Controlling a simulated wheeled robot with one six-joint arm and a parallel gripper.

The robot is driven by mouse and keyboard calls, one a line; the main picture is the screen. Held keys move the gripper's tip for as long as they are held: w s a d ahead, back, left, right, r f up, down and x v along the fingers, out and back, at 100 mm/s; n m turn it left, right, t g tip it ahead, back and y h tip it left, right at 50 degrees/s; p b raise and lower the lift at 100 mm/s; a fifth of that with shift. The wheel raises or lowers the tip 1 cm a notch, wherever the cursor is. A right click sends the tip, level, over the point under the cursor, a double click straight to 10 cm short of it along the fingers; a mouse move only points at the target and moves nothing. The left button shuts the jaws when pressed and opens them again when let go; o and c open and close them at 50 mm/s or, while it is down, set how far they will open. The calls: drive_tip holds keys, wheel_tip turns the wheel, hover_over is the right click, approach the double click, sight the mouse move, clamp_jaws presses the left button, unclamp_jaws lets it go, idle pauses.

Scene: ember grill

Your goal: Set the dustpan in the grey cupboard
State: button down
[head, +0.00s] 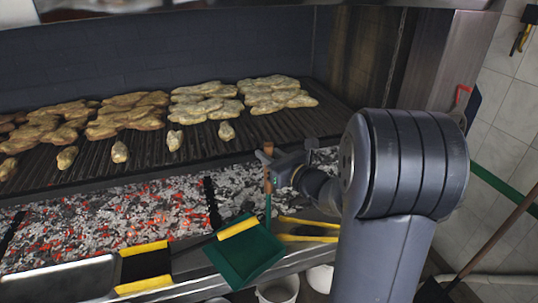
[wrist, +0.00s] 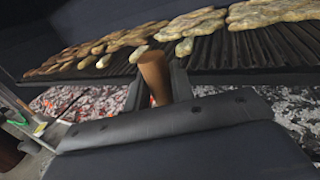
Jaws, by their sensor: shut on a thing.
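The dustpan (head: 243,254) is a green pan with a yellow strip, hanging tilted in front of the grill's front ledge. Its thin green upright shaft rises to a brown handle (head: 268,150). My gripper (head: 269,172) is shut on the handle, in front of the ember bed. I cannot make out a grey cupboard in either view.
The grill grate (head: 225,138) carries rows of browned food above glowing embers (head: 150,215). A black-and-yellow item (head: 145,266) and a yellow-edged item (head: 308,230) lie on the front ledge. White buckets (head: 278,290) stand below. A wooden-handled tool (head: 498,234) leans at right.

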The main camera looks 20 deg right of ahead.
drive_tip(key=shift+f, duration=0.45)
drive_tip(key=c, duration=1.2)
unclamp_jaws()
drive_tip(key=shift+r, duration=0.1)
